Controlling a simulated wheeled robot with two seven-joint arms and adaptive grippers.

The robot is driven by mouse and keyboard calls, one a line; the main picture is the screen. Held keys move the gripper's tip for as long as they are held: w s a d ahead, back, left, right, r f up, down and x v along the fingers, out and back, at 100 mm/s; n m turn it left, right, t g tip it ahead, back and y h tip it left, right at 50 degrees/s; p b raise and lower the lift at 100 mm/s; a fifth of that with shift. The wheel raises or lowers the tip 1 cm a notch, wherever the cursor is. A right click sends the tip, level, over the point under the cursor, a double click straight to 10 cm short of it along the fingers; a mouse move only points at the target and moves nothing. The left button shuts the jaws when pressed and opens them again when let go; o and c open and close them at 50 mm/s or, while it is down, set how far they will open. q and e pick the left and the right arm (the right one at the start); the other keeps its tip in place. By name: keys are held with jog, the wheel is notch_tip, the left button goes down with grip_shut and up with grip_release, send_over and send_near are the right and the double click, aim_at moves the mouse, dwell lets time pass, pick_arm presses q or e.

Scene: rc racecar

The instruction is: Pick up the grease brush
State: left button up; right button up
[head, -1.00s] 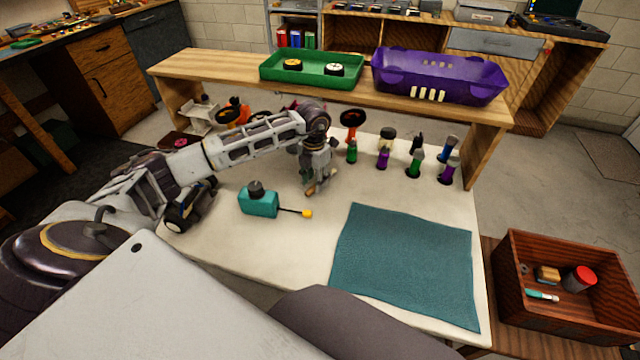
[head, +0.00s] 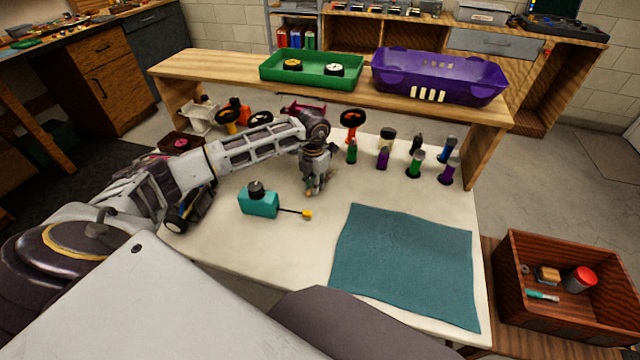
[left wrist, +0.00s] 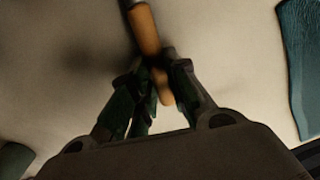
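The grease brush shows in the left wrist view as an orange-brown handle (left wrist: 147,32) with a grey metal part at the top edge. Its bristles are out of that view. In the head view it is mostly hidden by my left gripper (head: 318,188), with a small brown bit showing at the fingertips. My left gripper points down at the middle of the white table. In the left wrist view, the left gripper's fingers (left wrist: 160,72) are close in on both sides of the handle and appear shut on it. My right gripper is not in view.
A teal cloth (head: 405,262) lies to the right. A wooden shelf (head: 210,72) spans the back.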

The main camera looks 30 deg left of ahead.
pick_arm(q)
grip_shut()
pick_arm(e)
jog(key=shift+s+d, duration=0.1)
pick_arm(q)
jog(key=shift+r, duration=0.15)
notch_tip(320, 180, up, 10)
jog(key=shift+p, duration=0.3)
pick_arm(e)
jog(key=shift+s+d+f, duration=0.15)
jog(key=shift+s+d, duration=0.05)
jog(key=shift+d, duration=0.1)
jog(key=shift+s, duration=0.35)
pick_arm(q)
jog(key=shift+m, duration=0.4)
